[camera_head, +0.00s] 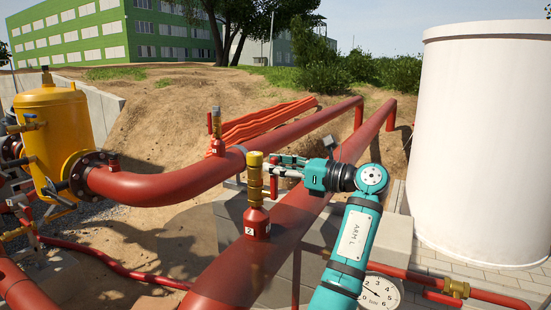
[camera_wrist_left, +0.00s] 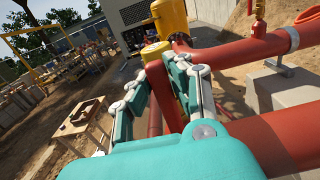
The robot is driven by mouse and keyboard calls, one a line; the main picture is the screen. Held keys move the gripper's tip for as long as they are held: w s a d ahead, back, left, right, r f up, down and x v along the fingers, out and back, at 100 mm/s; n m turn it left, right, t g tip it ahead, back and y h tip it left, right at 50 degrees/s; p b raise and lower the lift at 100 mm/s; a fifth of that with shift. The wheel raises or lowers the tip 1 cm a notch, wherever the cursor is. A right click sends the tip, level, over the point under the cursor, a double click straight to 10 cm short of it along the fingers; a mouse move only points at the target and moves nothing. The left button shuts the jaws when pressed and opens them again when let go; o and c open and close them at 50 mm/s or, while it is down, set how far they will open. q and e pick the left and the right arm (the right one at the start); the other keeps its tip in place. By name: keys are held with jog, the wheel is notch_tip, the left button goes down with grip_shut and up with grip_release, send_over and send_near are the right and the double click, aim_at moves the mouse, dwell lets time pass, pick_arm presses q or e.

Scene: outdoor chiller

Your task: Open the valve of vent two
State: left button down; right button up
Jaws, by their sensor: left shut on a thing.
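Vent two (camera_head: 257,188) is a brass valve on a red base marked 2, standing upright on the nearer large red pipe. A small red handle (camera_head: 274,187) hangs on its right side. My left gripper (camera_head: 274,164) reaches it from the right, close to the brass top, and is shut on the handle. In the left wrist view the two teal fingers (camera_wrist_left: 160,68) close around the red handle (camera_wrist_left: 163,92), with the brass top (camera_wrist_left: 155,49) just beyond. The fingers partly hide the handle. My right gripper is in neither view.
Another vent (camera_head: 216,125) stands on the farther red pipe (camera_head: 160,183). A yellow tank (camera_head: 60,125) is at the left and a white tank (camera_head: 485,140) at the right. A pressure gauge (camera_head: 379,291) sits low, beside my left arm. A wooden table (camera_wrist_left: 82,117) stands on the ground.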

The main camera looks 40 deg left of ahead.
pick_arm(q)
jog(key=c, duration=1.2)
grip_release()
jog(key=shift+w, duration=0.1)
jog(key=v, duration=1.2)
